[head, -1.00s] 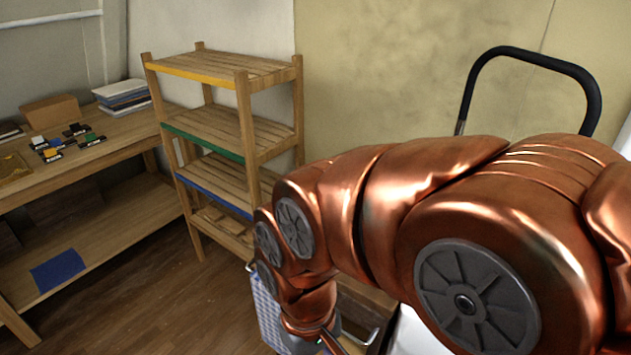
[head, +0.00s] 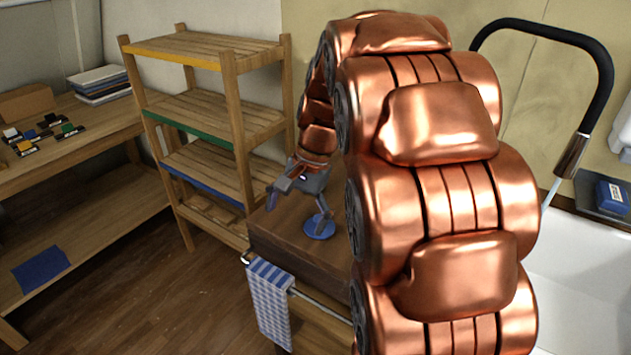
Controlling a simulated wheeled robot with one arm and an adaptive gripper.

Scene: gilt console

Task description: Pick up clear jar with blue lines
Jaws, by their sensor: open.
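My gripper (head: 298,214) is open, its two grey fingers spread apart over the dark wooden cabinet top (head: 285,235). Nothing shows between the fingers. A small round blue thing (head: 319,230) lies on the cabinet top, right at the tip of the right finger, which partly covers it; I cannot tell whether they touch. I cannot make out a clear jar with blue lines in this view. My copper arm hides the right part of the cabinet top.
A blue-checked towel (head: 269,300) hangs on the cabinet's front rail. A slatted wooden shelf (head: 210,105) stands behind to the left. A workbench (head: 95,120) with small items is at far left. A white basin (head: 585,270) and black hoop handle (head: 540,30) are at right.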

